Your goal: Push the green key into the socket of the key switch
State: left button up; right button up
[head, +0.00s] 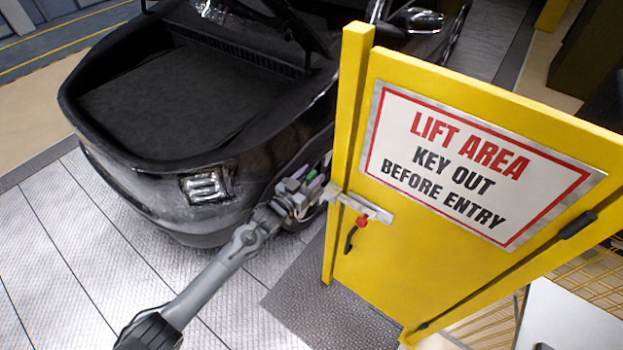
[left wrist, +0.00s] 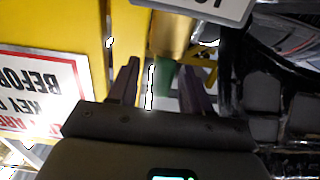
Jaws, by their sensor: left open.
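My left gripper (head: 307,184) is beside the yellow gate post in the head view, its jaws open. In the left wrist view its two purple fingers (left wrist: 160,72) stand apart. A green piece (left wrist: 163,76), which looks like the green key, lies between them, with a visible gap on the left side. A small bit of green (head: 312,177) also shows at the fingers in the head view. A brass-coloured part (left wrist: 170,36) is just beyond the green piece; whether this is the key switch, and whether the key is in its socket, I cannot tell. My right gripper is not in view.
The yellow gate (head: 430,240) carries a sign (head: 470,160), a metal latch plate (head: 367,206) and a red-knobbed handle (head: 361,222), close to my gripper's right. A black car (head: 190,120) with its front open stands behind. The floor at left is clear.

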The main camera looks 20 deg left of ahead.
pick_arm(q)
jog(key=shift+w+d, duration=0.1)
jog(key=shift+w, duration=0.25)
jog(key=c, duration=0.9)
grip_shut()
jog(key=shift+r, duration=0.15)
